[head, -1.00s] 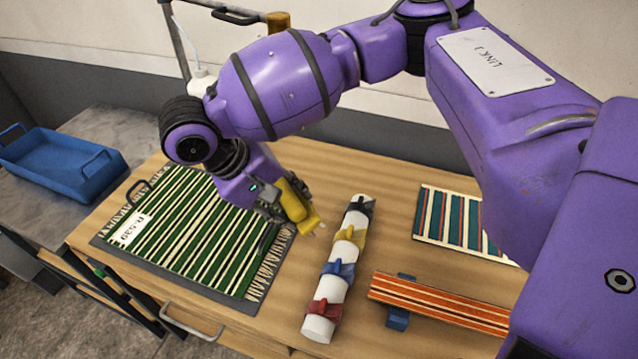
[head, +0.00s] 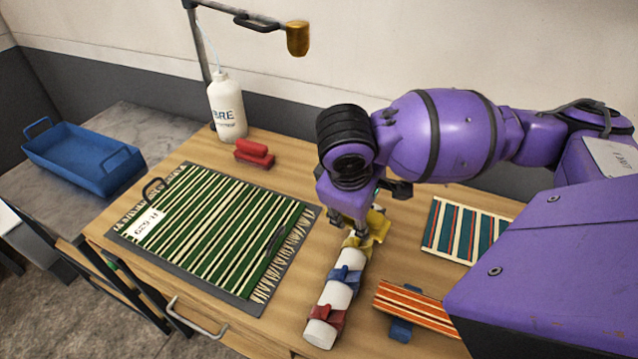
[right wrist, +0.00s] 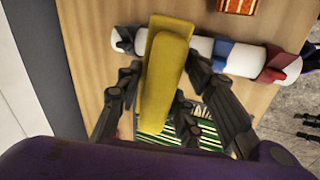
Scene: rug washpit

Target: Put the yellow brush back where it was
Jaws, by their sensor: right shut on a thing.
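The yellow brush (head: 378,227) is held in my right gripper (head: 358,226), above the far end of a white tube; the brush also shows large in the right wrist view (right wrist: 165,75). The gripper is shut on it. The white tube (head: 336,297) lies on the table with coloured holders along it. The blue holder (head: 345,276) and red holder (head: 327,318) are in plain sight and empty. The tube's far end, with its yellow and dark holders, is mostly hidden by the gripper and brush. Whether the brush touches the tube I cannot tell. My left gripper is out of view.
A green striped rug (head: 215,230) lies on a dark board left of the tube. A red brush (head: 254,153) and a white bottle (head: 227,108) stand behind it. An orange striped piece (head: 418,303) with a blue thing (head: 402,328) and a teal striped rug (head: 462,232) lie to the right.

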